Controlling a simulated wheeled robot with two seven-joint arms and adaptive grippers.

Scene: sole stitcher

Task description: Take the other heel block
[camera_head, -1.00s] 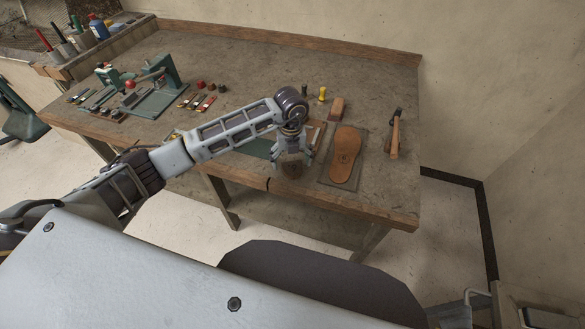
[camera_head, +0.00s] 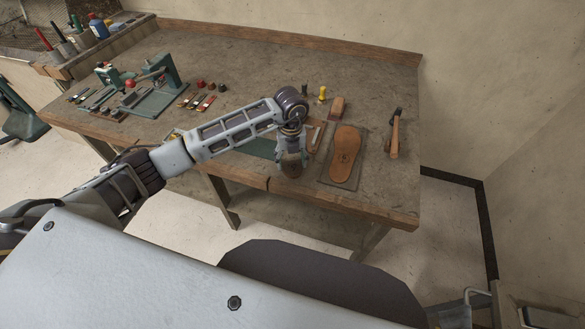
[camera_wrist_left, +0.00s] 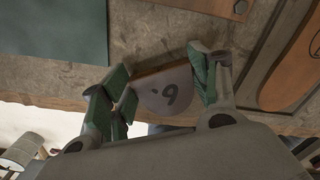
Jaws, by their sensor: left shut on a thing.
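My left gripper (camera_head: 290,158) is over the front part of the workbench, left of the shoe sole. In the left wrist view, the left gripper (camera_wrist_left: 162,92) is shut on a heel block (camera_wrist_left: 166,90). The block has a pale grey rounded face with a dark mark like a 6 or 9, and a brown edge. The heel block also shows at the gripper in the head view (camera_head: 291,166), dark and partly covered by the fingers. My right gripper is not in view.
A green mat (camera_wrist_left: 55,30) lies left of the gripper. A green stitching machine (camera_head: 150,92) and small tools stand farther left. The bench's front edge is close.

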